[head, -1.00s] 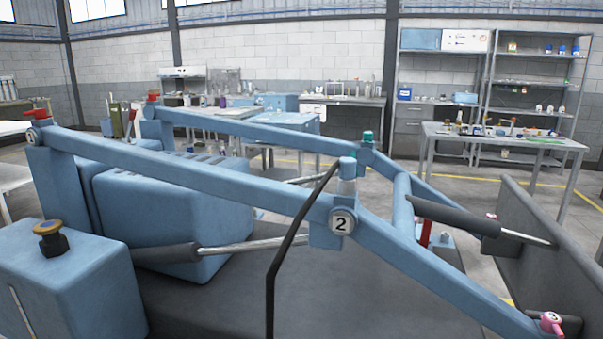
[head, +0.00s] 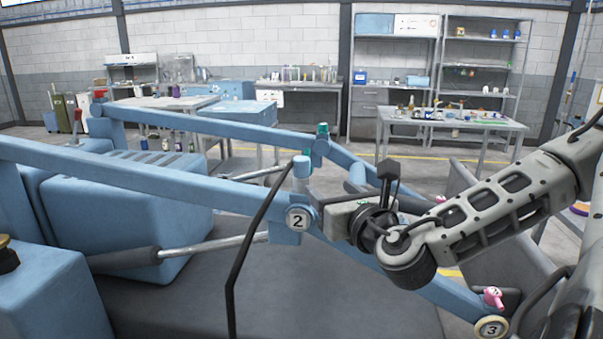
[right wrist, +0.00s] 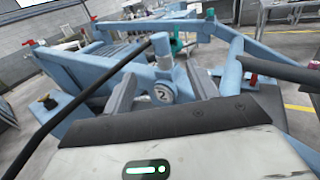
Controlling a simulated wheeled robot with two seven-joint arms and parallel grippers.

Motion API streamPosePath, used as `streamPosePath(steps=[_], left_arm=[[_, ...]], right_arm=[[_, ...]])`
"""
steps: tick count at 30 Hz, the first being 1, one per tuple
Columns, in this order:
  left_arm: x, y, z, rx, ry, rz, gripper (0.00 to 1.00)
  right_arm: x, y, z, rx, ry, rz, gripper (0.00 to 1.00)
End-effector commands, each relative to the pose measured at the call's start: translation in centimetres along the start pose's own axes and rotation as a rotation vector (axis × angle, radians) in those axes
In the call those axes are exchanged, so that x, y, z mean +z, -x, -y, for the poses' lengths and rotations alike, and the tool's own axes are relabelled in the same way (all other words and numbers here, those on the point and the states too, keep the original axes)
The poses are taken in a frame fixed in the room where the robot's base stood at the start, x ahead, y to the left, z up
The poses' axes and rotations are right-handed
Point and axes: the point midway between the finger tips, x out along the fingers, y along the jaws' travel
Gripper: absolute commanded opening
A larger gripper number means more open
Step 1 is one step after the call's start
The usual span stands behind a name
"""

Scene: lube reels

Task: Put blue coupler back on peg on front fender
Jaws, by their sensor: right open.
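A light blue cylindrical fitting (head: 301,168) stands upright on the near blue loader arm (head: 150,180), above the round "2" plate (head: 299,217). It looks like the blue coupler, and a black hose (head: 245,230) runs from its top down to the front. My right gripper (head: 337,217) is just right of the plate. In the right wrist view my right gripper (right wrist: 162,84) is open and empty, with the fitting (right wrist: 163,48) in line between its fingers and beyond them. I cannot pick out the peg or front fender for certain. My left gripper is not in view.
A teal fitting (head: 322,130) stands on the far arm. A pink fitting (head: 494,296) is near the "3" plate (head: 491,328) at lower right. Workbenches and shelves stand well behind.

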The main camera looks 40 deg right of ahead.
Motion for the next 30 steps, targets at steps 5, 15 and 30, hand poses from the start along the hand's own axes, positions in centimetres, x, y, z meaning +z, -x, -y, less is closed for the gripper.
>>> streamPosePath(steps=[5, 15, 30], left_arm=[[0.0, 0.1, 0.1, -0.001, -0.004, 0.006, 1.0], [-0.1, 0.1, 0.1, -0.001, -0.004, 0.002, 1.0], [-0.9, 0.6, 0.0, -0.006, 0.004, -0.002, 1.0]], right_arm=[[0.6, -2.4, 0.2, -0.007, 0.018, 0.015, 0.58], [0.6, -7.9, 0.2, -0.007, 0.007, 0.013, 0.58], [0.8, -11.5, 0.2, -0.006, 0.012, 0.014, 0.58]])
